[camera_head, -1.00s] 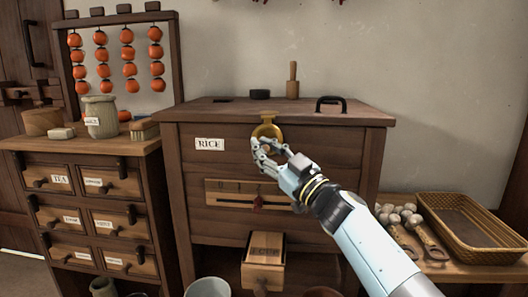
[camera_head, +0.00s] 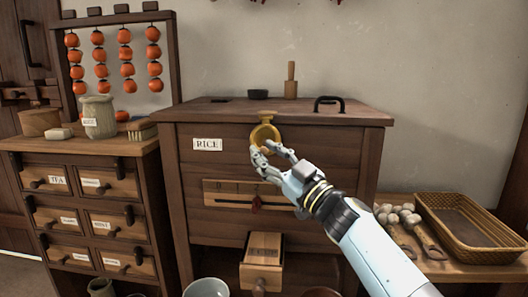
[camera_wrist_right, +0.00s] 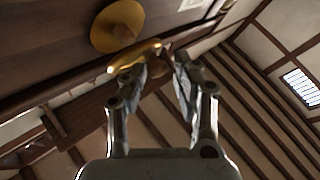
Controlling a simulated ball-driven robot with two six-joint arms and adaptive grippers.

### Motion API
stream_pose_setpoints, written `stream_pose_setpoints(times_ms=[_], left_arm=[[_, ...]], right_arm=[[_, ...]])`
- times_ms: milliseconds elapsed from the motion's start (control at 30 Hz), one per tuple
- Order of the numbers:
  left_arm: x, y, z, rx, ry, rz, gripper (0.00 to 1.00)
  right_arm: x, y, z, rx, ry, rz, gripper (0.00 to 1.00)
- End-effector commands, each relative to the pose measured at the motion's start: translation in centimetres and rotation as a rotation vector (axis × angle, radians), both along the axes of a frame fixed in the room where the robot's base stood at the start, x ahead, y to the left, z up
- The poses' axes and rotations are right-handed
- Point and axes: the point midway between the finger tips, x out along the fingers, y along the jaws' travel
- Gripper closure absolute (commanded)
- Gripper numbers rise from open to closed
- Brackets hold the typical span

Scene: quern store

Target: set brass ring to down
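The brass ring (camera_head: 265,130) hangs from a brass mount on the front of the wooden rice chest (camera_head: 182,172), just under its lid. It looks tilted out from the front. My right gripper (camera_head: 271,151) is at the ring's lower part, its fingers spread apart. In the right wrist view, the ring (camera_wrist_right: 150,46) crosses by the fingertips (camera_wrist_right: 161,64), close to the left finger; I cannot tell if they touch. The round brass mount (camera_wrist_right: 115,25) shows beyond it. My left gripper is not in view.
A slider panel (camera_head: 222,194) and a small drawer box (camera_head: 262,250) lie below the ring. A black handle (camera_head: 329,102), a dark bowl and a wooden pestle (camera_head: 291,80) are on the lid. A basket (camera_head: 468,228) stands at right, a drawer cabinet (camera_head: 75,215) at left.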

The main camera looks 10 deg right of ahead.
Motion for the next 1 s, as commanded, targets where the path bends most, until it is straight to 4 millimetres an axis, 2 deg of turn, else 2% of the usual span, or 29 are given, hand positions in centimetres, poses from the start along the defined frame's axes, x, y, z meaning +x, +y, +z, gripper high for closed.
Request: stream_pose_setpoints(times_ms=[300, 500, 867, 1000], left_arm=[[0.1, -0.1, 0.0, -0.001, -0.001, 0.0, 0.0], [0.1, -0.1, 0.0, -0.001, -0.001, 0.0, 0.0], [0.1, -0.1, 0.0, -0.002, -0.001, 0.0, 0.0], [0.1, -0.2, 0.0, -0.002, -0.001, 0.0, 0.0]], right_arm=[[-5.5, -3.9, -2.5, -0.004, 0.003, -0.001, 0.7], [-7.7, -5.4, -3.5, -0.003, 0.002, -0.002, 0.7], [-8.3, -5.8, -3.7, -0.002, 0.002, -0.002, 0.7], [-8.3, -5.8, -3.7, -0.026, -0.014, -0.014, 0.87]])
